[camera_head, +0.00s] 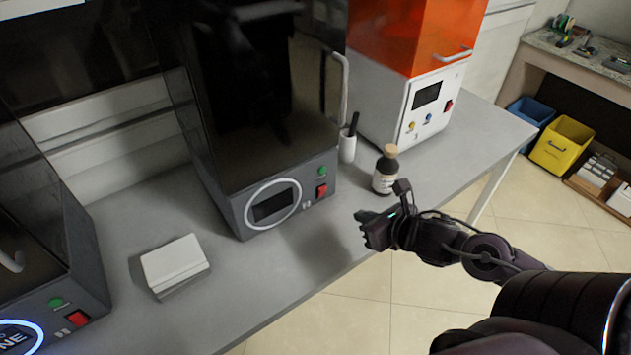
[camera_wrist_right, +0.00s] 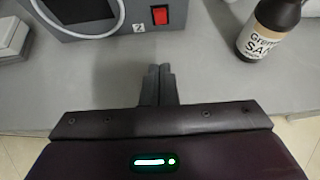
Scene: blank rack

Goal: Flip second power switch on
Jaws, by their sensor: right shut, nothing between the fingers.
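The middle machine (camera_head: 268,205) is dark grey with a black glossy cover, a round display and a green button. Its red power switch (camera_head: 321,190) is on the right of its front; in the right wrist view the red switch (camera_wrist_right: 160,16) is near the top middle. My right gripper (camera_head: 361,228) is in front of the bench edge, below and right of that switch, apart from it. In the wrist view its fingers (camera_wrist_right: 159,72) are together and empty, pointing toward the machine. Another red switch (camera_head: 77,318) is on the left machine. My left gripper is not in view.
A brown bottle (camera_head: 384,172) stands on the bench near my right gripper; it also shows in the wrist view (camera_wrist_right: 266,30). A white cup (camera_head: 347,146) is behind it. A white box (camera_head: 174,263) lies left. An orange-covered machine (camera_head: 408,100) stands at the back right.

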